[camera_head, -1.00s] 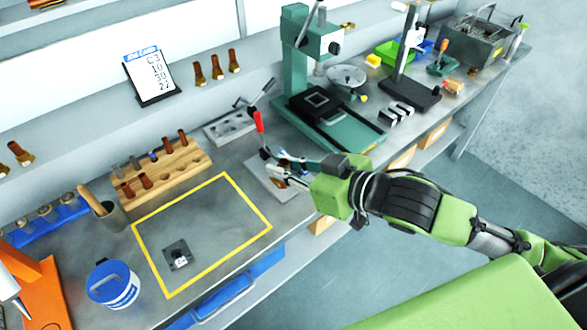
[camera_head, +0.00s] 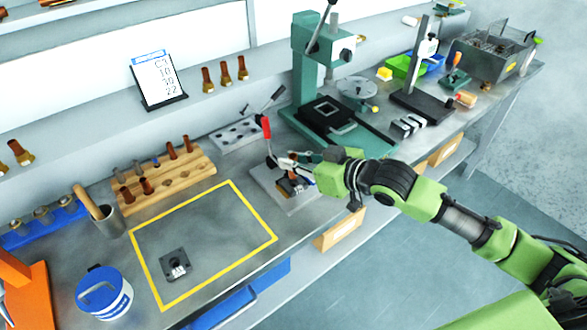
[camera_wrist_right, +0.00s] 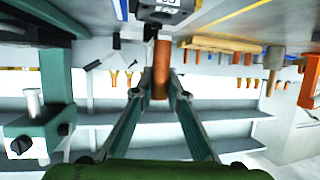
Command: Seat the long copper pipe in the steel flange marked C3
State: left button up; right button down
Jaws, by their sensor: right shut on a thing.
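My right gripper (camera_wrist_right: 161,82) is shut on a copper pipe (camera_wrist_right: 161,70) in the right wrist view, which looks upside down. One end of the pipe shows between the fingers. Its other end meets or overlaps a dark block with a white label (camera_wrist_right: 168,6), cut off by the frame edge; I cannot tell whether it is inside. My left gripper is out of view.
A wooden rack (camera_head: 180,190) with several pegs stands behind the yellow outline. A green press (camera_head: 310,70) stands behind my right gripper. A blue-and-white tub (camera_head: 104,293) is at front left. The outlined area is clear except for the flange.

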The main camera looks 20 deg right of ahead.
jog(key=f, duration=0.2)
jog(key=f+p, duration=0.1)
jog(key=shift+w+d, duration=0.1)
jog(key=shift+w, duration=0.15)
jog(key=shift+f, duration=0.3)
jog(key=shift+f, duration=0.15)
jog(key=c, duration=2)
grip_release()
